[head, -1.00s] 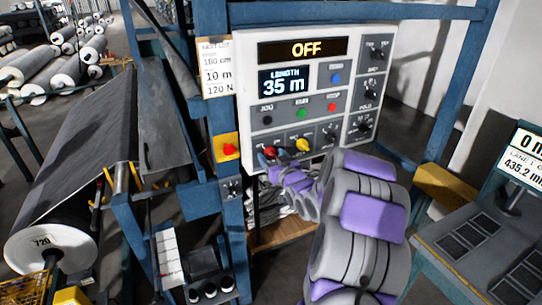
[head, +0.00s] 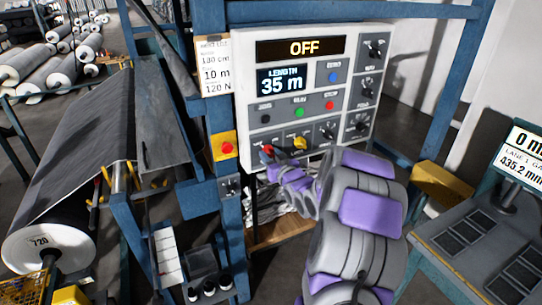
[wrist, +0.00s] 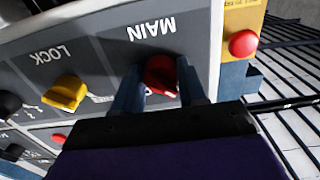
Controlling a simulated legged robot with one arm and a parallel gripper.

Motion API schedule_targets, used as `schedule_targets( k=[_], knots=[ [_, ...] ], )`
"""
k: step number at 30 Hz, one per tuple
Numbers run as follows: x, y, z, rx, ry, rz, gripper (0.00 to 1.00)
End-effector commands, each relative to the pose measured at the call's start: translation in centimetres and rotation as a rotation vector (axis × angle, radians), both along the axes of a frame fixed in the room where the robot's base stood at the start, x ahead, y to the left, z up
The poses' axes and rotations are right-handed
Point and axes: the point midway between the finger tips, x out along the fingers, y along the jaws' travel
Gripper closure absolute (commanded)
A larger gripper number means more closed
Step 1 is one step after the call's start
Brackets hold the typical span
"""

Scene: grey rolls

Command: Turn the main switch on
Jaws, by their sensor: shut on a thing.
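The control panel (head: 350,75) stands upright on a blue frame, and its top display (head: 300,48) reads OFF. The red main switch (wrist: 160,76) sits under the word MAIN, which appears upside down in the wrist view. My gripper (wrist: 162,82) has one finger on each side of the red knob and is shut on it. In the head view my gripper (head: 268,158) is at the panel's lower left corner, and its fingers partly hide the knob. The exact angle of the knob is hard to tell.
A yellow LOCK knob (wrist: 66,92) sits beside the main switch. A red button on a yellow box (head: 226,147) is just left of the panel. A large fabric roll (head: 50,240) lies at left. A yellow box (head: 440,184) and a console (head: 480,235) stand at right.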

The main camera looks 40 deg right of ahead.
Motion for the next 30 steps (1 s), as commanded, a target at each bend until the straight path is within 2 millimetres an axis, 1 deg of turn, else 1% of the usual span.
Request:
schedule_targets(
  k=[1,5,11,30],
  knots=[
    [-0.06,-0.22,0.33,0.012,-0.007,-0.005,0.89],
    [-0.05,-0.21,0.52,0.064,-0.019,-0.005,0.89],
    [-0.09,-0.25,0.60,0.207,-0.052,-0.007,0.89],
    [-0.10,-0.20,0.55,0.793,-0.197,-0.008,0.89]
  ],
)
